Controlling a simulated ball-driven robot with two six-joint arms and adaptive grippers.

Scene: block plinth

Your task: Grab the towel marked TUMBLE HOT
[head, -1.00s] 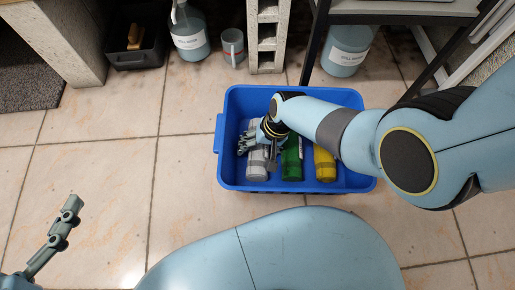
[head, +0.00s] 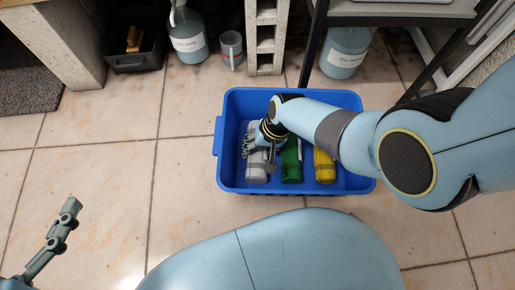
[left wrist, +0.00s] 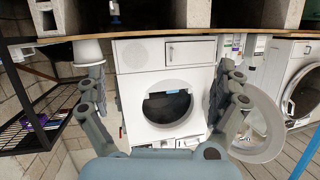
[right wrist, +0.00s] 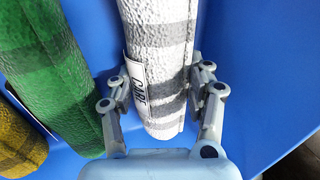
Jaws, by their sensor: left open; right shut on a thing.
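Three rolled towels lie side by side in a blue bin (head: 352,98): a white-and-grey striped one (head: 256,169), a green one (head: 291,170) and a yellow one (head: 325,168). My right gripper (right wrist: 160,78) is shut across the white-and-grey towel (right wrist: 160,40), one finger on each side. A white tag (right wrist: 137,84) on that towel reads something like "CARE"; I cannot read TUMBLE HOT on any towel. In the head view my right gripper (head: 259,146) is over the same towel, inside the bin. My left gripper (left wrist: 160,78) is open and empty, away from the bin.
Behind the bin are a concrete block (head: 266,40), labelled jugs (head: 189,36), a grey mug (head: 231,46), a black tub (head: 135,58) and a dark-framed stand (head: 400,12). Tiled floor left of the bin is clear. The left wrist view shows a white front-loading machine (left wrist: 137,57).

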